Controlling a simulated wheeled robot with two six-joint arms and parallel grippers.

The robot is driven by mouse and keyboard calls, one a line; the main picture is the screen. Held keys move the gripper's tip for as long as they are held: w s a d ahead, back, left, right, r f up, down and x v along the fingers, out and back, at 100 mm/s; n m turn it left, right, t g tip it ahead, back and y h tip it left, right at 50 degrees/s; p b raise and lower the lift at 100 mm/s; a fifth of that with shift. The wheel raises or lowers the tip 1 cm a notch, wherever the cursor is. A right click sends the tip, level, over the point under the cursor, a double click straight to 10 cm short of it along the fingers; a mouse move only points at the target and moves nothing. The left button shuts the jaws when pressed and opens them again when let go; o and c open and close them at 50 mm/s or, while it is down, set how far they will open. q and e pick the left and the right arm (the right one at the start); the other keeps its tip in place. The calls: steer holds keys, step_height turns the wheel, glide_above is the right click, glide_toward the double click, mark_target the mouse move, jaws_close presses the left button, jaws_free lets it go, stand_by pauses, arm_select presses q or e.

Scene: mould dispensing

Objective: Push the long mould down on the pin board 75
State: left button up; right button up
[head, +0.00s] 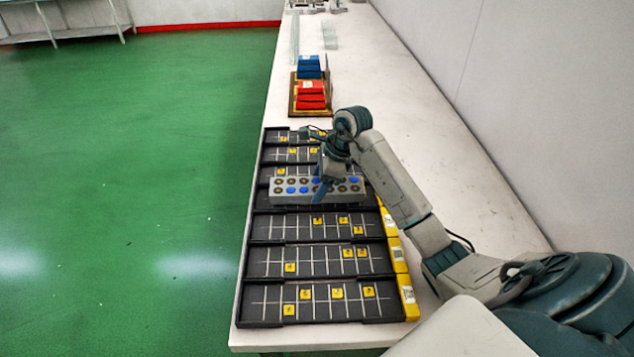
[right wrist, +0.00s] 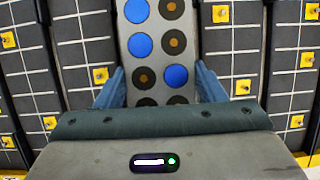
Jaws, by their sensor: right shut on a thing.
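The long mould (head: 290,190) is a grey bar with two rows of round cavities, some blue and some dark with a brown centre. It lies across the pin boards in the middle of the row in the head view. My right gripper (head: 322,184) is shut on the mould from above, near its middle. In the right wrist view the blue fingers of my right gripper (right wrist: 160,80) flank the mould (right wrist: 157,45). The black pin board (head: 300,227) in front of it carries white lines and yellow tiles. I cannot read which board is 75 or tell if the mould is fully seated.
Several more black boards lie in front of and behind the mould, with yellow labelled blocks (head: 399,255) along their right ends. Red blocks (head: 310,95) and blue blocks (head: 309,68) stand farther back on the white table (head: 400,85). The table's right side is largely clear.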

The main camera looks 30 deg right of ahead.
steer(key=shift+s+a+r+p, duration=0.25)
steer(key=shift+a+r+p, duration=0.1)
steer(key=shift+p, duration=0.3)
steer(key=shift+w+d+r+p, duration=0.25)
steer(key=shift+w+r+p, duration=0.15)
steer(key=shift+w+r, duration=0.1)
steer(key=shift+s+r, duration=0.25)
steer(key=shift+r, duration=0.05)
arm_select(q)
steer(key=shift+d+r, duration=0.1)
steer(key=shift+r, duration=0.8)
steer(key=shift+w, duration=0.15)
arm_select(e)
steer(key=shift+w+d+f, duration=0.1)
arm_select(q)
steer(key=shift+w+r, duration=0.25)
steer(key=shift+w, duration=0.1)
steer(key=shift+w+r, duration=0.15)
steer(key=shift+w, duration=0.15)
steer(key=shift+w+r, duration=0.2)
steer(key=shift+w, duration=0.1)
